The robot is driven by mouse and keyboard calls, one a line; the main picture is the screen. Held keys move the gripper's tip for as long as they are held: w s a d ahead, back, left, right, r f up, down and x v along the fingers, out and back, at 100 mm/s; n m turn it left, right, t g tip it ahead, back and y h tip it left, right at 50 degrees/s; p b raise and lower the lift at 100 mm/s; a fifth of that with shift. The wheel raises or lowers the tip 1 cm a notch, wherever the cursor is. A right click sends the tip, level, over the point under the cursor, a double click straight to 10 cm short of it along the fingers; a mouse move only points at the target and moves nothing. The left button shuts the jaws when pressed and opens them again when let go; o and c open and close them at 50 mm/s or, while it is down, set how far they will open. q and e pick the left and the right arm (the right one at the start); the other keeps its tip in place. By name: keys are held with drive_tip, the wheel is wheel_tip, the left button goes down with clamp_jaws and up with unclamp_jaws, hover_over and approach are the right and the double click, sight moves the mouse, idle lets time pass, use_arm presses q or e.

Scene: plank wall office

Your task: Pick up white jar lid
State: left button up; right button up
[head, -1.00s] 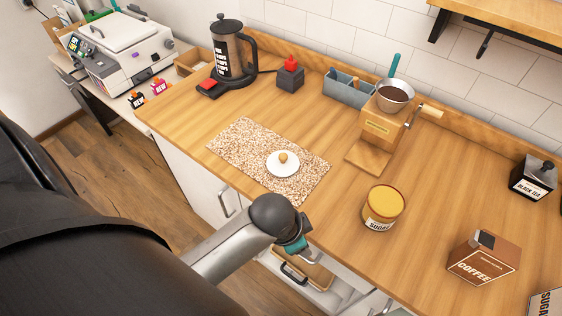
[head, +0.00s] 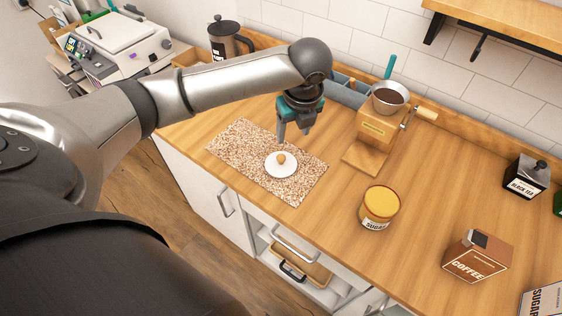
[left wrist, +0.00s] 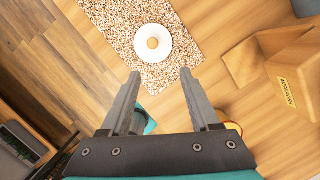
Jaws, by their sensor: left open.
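The white jar lid (head: 281,169) is a round white disc with a small tan wooden knob. It lies on a speckled brown mat (head: 235,147) on the counter. It also shows in the left wrist view (left wrist: 140,45), beyond my fingertips. My left gripper (head: 294,137) hangs above the counter, just behind and above the lid in the head view, pointing down. Its two fingers (left wrist: 160,75) stand apart with nothing between them in the left wrist view. The lid is not touched. My right gripper is not in view.
A wooden grinder (head: 372,135) stands right of my left gripper. A yellow-topped sugar jar (head: 380,205), coffee box (head: 477,255) and black tea jar (head: 525,177) stand further right. A French press (head: 226,40) is partly behind my arm. A drawer (head: 300,268) below the counter edge is open.

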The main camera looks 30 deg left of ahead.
use_arm(q)
drive_tip(key=a, duration=0.1)
drive_tip(key=b, duration=0.1)
hover_over(281, 157)
drive_tip(key=d, duration=0.1)
drive_tip(key=f, duration=0.8)
drive_tip(key=shift+s+d+f, duration=0.15)
drive_tip(key=shift+d+f, duration=0.05)
drive_tip(key=shift+f, duration=0.1)
drive_tip(key=shift+s+b+x, duration=0.25)
drive_tip(key=shift+x, duration=1.05)
drive_tip(key=shift+s+b+x, duration=0.2)
drive_tip(key=shift+x, duration=1.1)
drive_tip(key=shift+f, duration=0.1)
clamp_jaws()
